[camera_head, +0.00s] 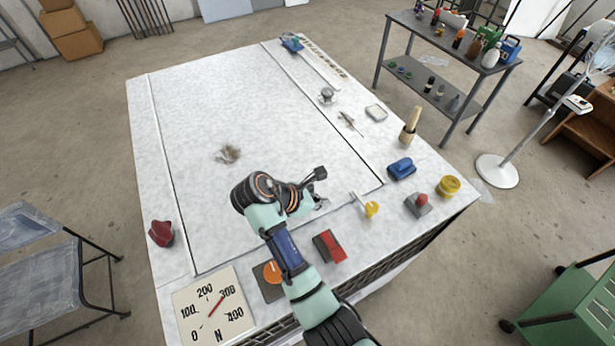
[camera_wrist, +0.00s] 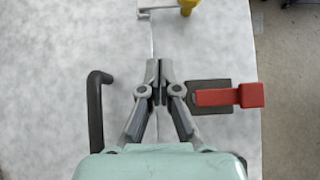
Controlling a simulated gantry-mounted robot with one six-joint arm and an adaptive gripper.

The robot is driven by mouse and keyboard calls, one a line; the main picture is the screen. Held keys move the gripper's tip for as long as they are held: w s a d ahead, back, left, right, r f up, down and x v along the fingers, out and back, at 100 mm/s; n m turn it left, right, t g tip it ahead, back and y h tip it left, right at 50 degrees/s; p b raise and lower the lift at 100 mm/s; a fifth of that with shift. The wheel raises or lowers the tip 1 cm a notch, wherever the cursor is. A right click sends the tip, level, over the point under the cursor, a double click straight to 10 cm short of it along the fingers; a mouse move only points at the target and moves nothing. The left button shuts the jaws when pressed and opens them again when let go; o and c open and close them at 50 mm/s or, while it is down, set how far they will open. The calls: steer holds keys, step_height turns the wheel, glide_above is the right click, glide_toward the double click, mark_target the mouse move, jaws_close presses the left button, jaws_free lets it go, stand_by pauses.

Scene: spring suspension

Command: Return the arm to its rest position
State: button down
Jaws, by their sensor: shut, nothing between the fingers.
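My arm reaches in from the bottom of the head view over the front part of the white table (camera_head: 215,110). My gripper (camera_head: 323,203) hangs over the table's front right area, empty. In the wrist view my gripper (camera_wrist: 160,64) has its fingertips together, with nothing between them. A red lever on a dark base (camera_wrist: 228,96) lies to the right of the fingers, apart from them. It also shows in the head view (camera_head: 331,246). A dark bent bar (camera_wrist: 97,108) is left of the fingers; I cannot tell what it belongs to.
A yellow-handled part (camera_head: 371,209), a blue item (camera_head: 402,168), a red-button box (camera_head: 418,204) and a yellow can (camera_head: 448,186) stand nearby. An orange knob (camera_head: 271,271), a dial plate (camera_head: 213,310) and a red item (camera_head: 161,233) are near the front. The table's middle is mostly clear.

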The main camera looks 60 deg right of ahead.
steer(key=shift+w, duration=0.1)
steer(key=w+a+r+m+t+y, duration=0.1)
steer(key=w+a+m+t, duration=0.3)
steer(key=a, duration=0.5)
steer(key=w+a+r+m+t, duration=0.2)
steer(key=w+a+t, duration=0.35)
steer(key=a, duration=0.25)
steer(key=s+a+r+m+t+y, duration=0.1)
steer(key=a+r+m+t+y, duration=0.1)
steer(key=a, duration=0.7)
steer(key=s+a+r+m+t+y, duration=0.2)
steer(key=a+r+m+t+y, duration=0.1)
steer(key=a+r+t, duration=0.3)
steer(key=a+r+y, duration=0.1)
steer(key=a+r, duration=0.1)
steer(key=a, duration=0.2)
steer(key=shift+s+a+r+m+y, duration=0.15)
steer(key=shift+s+r+m+y, duration=0.15)
steer(key=shift+r, duration=0.1)
